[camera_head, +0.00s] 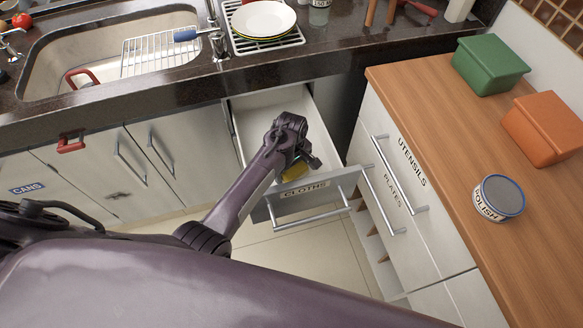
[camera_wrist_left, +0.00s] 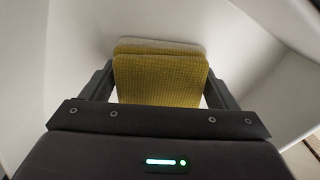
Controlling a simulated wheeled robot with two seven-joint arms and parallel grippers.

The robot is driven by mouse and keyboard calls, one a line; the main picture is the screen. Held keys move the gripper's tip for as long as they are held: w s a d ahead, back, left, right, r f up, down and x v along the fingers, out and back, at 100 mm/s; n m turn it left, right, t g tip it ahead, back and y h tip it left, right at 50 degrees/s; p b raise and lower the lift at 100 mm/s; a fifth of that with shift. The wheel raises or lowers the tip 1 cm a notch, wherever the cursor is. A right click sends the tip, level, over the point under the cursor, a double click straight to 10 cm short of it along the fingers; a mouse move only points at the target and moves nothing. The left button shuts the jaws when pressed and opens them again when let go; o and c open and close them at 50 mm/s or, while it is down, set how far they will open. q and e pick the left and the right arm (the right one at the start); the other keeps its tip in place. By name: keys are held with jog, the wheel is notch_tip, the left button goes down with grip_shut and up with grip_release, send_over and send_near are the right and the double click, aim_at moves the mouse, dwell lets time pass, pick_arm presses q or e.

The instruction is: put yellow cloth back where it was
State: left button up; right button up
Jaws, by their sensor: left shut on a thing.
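The yellow cloth (camera_wrist_left: 160,75) is between the two fingers of my left gripper (camera_wrist_left: 158,92) in the left wrist view, which is shut on it. In the head view, only a small yellow part of the cloth (camera_head: 295,169) shows under my left gripper (camera_head: 300,163). The gripper is at the open drawer labelled CLOTHS (camera_head: 305,189), near its front panel. The white drawer walls surround the cloth in the wrist view. Whether the cloth touches the drawer bottom is hard to tell. My right gripper is not in view.
The sink (camera_head: 52,57) and dark counter (camera_head: 180,82) lie behind. A plate stack (camera_head: 264,18) stands on a rack. The wooden counter (camera_head: 440,120) at right holds a green box (camera_head: 490,64), an orange box (camera_head: 545,128) and a POLISH tin (camera_head: 498,198). Closed drawers labelled UTENSILS and PLATES are below it.

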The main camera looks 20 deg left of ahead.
pick_arm(q)
jog(key=shift+f, duration=0.1)
jog(key=o, duration=1)
jog(key=shift+c, duration=0.2)
notch_tip(320, 180, up, 12)
jog(key=p, duration=0.1)
